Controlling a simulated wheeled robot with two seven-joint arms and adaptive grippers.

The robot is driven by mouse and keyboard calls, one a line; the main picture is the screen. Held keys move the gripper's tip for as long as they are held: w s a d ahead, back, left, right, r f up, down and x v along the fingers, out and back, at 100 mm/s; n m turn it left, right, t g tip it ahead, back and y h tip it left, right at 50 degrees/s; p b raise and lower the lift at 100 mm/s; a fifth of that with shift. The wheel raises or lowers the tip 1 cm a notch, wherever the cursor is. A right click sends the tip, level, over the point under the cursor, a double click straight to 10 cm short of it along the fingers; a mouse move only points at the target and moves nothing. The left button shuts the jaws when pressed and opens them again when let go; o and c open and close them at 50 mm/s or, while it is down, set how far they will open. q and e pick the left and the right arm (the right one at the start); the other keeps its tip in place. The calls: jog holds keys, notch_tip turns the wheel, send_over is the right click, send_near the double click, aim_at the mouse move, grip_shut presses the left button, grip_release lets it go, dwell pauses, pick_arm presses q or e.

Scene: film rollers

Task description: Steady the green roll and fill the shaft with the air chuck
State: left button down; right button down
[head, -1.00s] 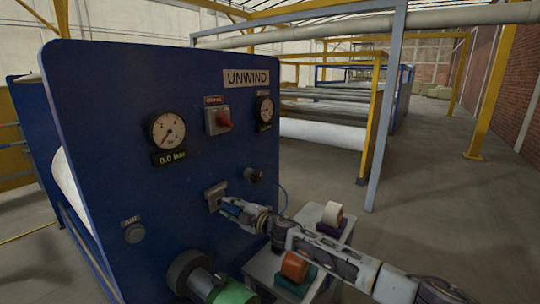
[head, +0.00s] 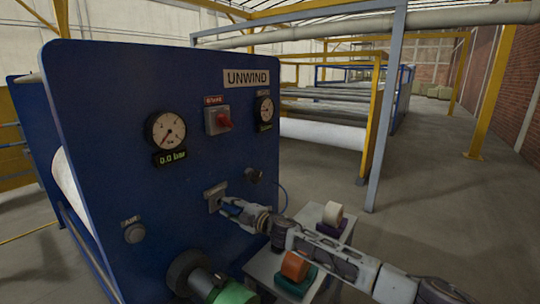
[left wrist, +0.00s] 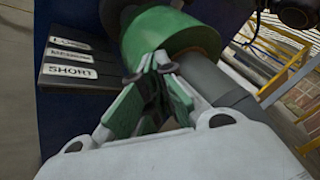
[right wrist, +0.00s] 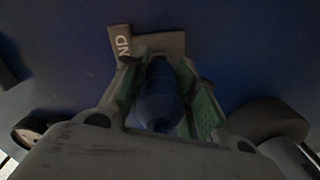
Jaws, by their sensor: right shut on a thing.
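The green roll (head: 236,293) sits on a grey shaft (head: 201,282) low on the blue panel, cut by the bottom edge of the head view. It fills the upper middle of the left wrist view (left wrist: 172,35). My left gripper (left wrist: 150,72) has its fingertips right at the roll's lower edge; contact and finger gap are unclear. My right gripper (head: 226,207) is at a grey holder (head: 215,194) on the panel. In the right wrist view it is shut on a blue cylindrical body (right wrist: 158,95), apparently the air chuck, which points at the holder plate (right wrist: 160,42).
The UNWIND panel (head: 110,130) carries a large gauge (head: 166,130) reading 0.0 bar, a red switch (head: 222,121) and a smaller gauge (head: 264,109). A stand (head: 263,267) with small rolls is below my right arm. Marked plates (left wrist: 70,60) lie beside the green roll.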

jog(key=shift+x, duration=1.35)
dwell(1.0)
jog(key=shift+a+r, duration=0.1)
jog(key=shift+r, duration=0.05)
dwell(5.5)
